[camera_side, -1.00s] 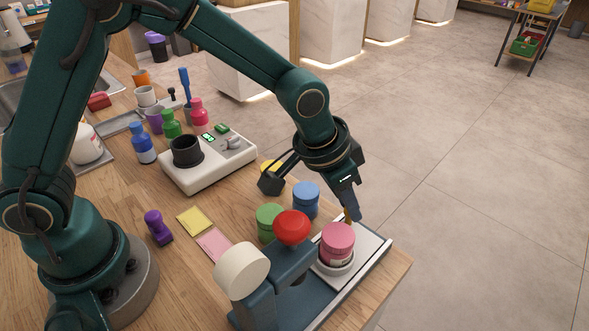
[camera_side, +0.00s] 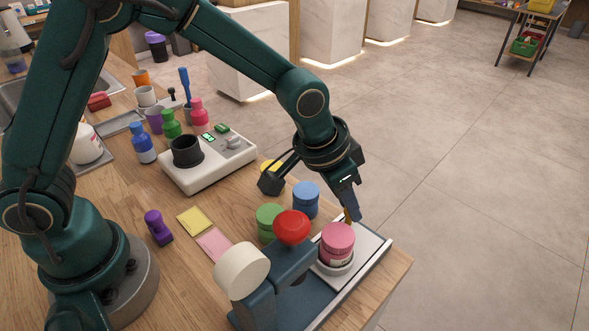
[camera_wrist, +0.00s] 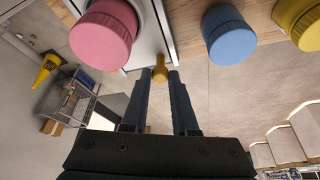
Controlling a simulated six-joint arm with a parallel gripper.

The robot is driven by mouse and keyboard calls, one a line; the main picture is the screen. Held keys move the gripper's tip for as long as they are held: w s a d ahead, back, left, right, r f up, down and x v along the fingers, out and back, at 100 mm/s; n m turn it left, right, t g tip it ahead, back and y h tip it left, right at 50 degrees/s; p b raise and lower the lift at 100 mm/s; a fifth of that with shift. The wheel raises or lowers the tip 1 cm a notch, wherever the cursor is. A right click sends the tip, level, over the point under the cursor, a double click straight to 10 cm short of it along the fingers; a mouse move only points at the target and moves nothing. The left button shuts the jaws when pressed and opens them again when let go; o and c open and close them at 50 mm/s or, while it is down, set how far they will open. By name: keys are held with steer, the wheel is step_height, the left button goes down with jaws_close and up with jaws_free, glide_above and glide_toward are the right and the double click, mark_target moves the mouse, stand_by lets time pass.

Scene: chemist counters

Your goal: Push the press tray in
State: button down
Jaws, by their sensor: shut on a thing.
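The press (camera_side: 275,285) stands at the front of the wooden counter, with a red knob (camera_side: 292,227) and a cream round part (camera_side: 241,271). Its white tray (camera_side: 370,246) sticks out toward the back right, and a pink-lidded jar (camera_side: 338,239) stands upright on it. The tray's brass knob (camera_wrist: 160,70) is between my fingertips in the wrist view. My gripper (camera_side: 353,214) points down at the tray's outer end. It is shut on the brass knob, which is mostly hidden in the side view.
A blue jar (camera_side: 306,199) and a green jar (camera_side: 268,222) stand left of the tray. A yellow jar (camera_wrist: 297,22) stands further along. A white device (camera_side: 208,160) is behind them. The counter edge is close on the right.

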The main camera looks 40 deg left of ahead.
steer(key=shift+s, duration=2.3)
steer(key=c, duration=0.7)
jaws_free()
steer(key=shift+r, duration=0.1)
steer(key=shift+v, duration=2.5)
